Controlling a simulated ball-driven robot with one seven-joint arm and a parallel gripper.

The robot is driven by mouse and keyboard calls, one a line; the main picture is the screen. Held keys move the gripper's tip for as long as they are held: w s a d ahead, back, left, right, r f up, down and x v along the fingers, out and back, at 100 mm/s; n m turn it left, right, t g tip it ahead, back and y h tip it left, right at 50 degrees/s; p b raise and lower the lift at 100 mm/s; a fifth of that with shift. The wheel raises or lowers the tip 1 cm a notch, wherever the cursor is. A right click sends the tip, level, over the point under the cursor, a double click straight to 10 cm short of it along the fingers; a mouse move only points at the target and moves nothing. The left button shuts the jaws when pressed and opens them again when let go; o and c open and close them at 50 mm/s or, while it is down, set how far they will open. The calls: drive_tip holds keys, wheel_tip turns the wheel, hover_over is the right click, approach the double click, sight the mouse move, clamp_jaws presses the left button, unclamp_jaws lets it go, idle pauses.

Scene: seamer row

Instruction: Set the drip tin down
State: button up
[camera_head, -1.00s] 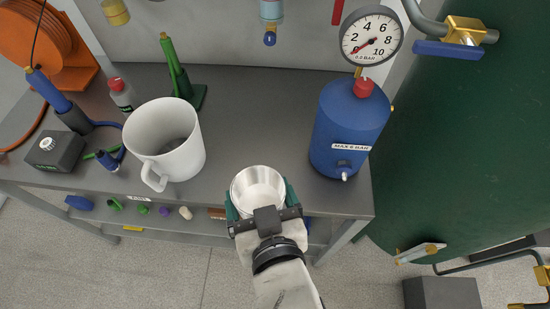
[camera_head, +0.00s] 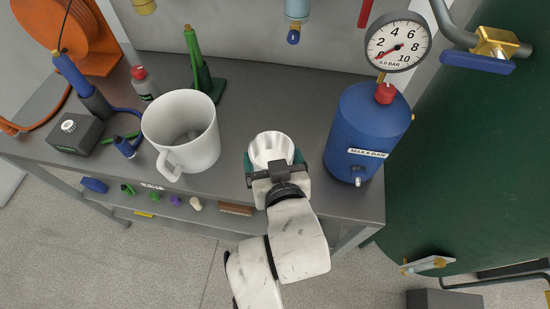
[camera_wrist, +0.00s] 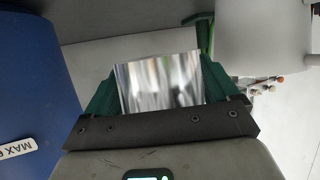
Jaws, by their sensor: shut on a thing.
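The drip tin (camera_head: 270,148) is a shiny silver open cup. My gripper (camera_head: 275,165) is shut on it, with green fingers on either side. In the head view it is at the front part of the grey bench, between the white jug and the blue tank. In the wrist view the tin (camera_wrist: 160,84) shows as a bright metal wall between the green fingers of my gripper (camera_wrist: 160,90). I cannot tell whether its base touches the bench top.
A white jug (camera_head: 195,135) stands left of the tin. A blue tank (camera_head: 362,125) with a gauge (camera_head: 398,42) stands to the right. The grey bench top (camera_head: 265,95) is clear behind the tin. A green stand (camera_head: 203,75) is farther back.

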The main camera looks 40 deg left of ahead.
sight(275, 156)
drive_tip(key=w+f, duration=0.1)
drive_tip(key=w+a+f, duration=0.1)
drive_tip(key=f, duration=0.1)
drive_tip(key=w+a+f, duration=0.1)
drive_tip(key=shift+f, duration=0.4)
drive_tip(key=shift+w+a+f, duration=0.15)
drive_tip(key=shift+f, duration=0.4)
drive_tip(key=shift+w+a+f, duration=0.1)
drive_tip(key=shift+w+f, duration=0.05)
drive_tip(key=shift+f, duration=1.05)
drive_tip(key=shift+f, duration=0.25)
drive_tip(key=o, duration=0.9)
drive_tip(key=shift+o, duration=0.2)
